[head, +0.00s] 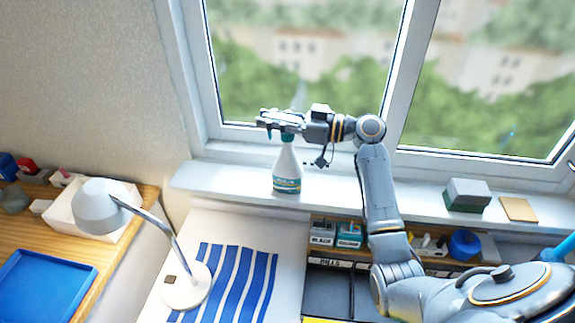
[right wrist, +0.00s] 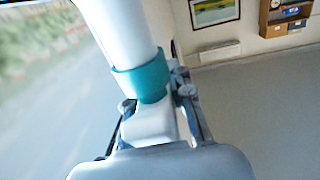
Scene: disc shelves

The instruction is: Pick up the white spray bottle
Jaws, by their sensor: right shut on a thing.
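The white spray bottle (head: 287,165) has a teal neck and a blue label band, and it is upright at the windowsill in the head view. My right gripper (head: 270,122) is shut on its top, around the spray head. In the right wrist view the bottle's white body and teal collar (right wrist: 146,80) run down between the fingers of my right gripper (right wrist: 155,108). I cannot tell whether the bottle's base touches the sill. My left gripper is not in view.
The white windowsill (head: 345,188) runs below the window. A white desk lamp (head: 186,285) stands below left, near a blue tray (head: 45,288) on a wooden desk.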

